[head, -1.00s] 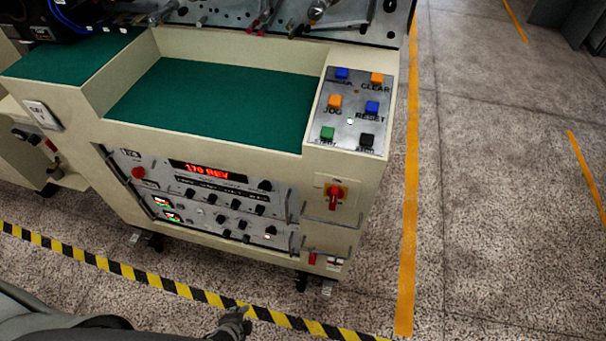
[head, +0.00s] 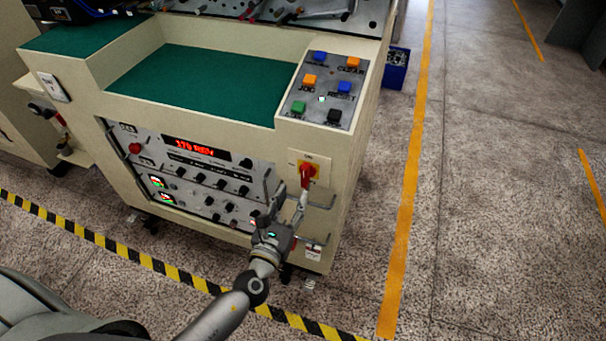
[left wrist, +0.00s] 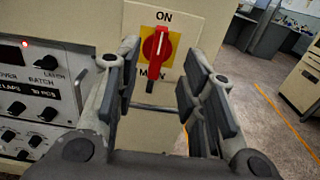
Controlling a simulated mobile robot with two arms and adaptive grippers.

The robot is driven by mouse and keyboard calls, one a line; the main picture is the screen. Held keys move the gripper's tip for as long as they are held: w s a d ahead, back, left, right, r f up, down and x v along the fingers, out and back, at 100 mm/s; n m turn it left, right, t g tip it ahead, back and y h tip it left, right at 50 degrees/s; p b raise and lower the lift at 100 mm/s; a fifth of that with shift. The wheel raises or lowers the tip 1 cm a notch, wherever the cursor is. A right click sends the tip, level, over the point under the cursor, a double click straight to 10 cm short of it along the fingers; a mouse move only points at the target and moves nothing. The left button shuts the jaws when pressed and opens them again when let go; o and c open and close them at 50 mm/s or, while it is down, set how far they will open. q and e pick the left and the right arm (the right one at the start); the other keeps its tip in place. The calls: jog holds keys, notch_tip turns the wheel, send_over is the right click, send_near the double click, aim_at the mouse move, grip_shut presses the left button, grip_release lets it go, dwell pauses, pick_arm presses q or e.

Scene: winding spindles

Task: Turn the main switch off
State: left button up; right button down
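The main switch (head: 308,172) is a red rotary handle on a yellow plate, on the front of the cream machine cabinet. In the left wrist view the switch (left wrist: 156,48) stands upright under the word "ON", with "MAIN" partly hidden below it. My left gripper (head: 288,203) is in front of the cabinet, just below the switch in the head view. In the left wrist view my left gripper (left wrist: 165,62) is open, its fingers on either side of the switch in the picture. My right gripper is not in view.
A control panel (head: 208,160) with knobs and a red display is left of the switch. Coloured push buttons (head: 322,92) sit above it. A metal handle bar (head: 322,203) is near the gripper. A blue box (head: 397,70) stands behind the cabinet. The floor at right is clear.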

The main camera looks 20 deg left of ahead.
aim_at(303, 174)
pick_arm(q)
jog(key=w, duration=0.9)
jog(key=shift+d+p, duration=0.15)
jog(key=shift+p, duration=0.25)
grip_shut()
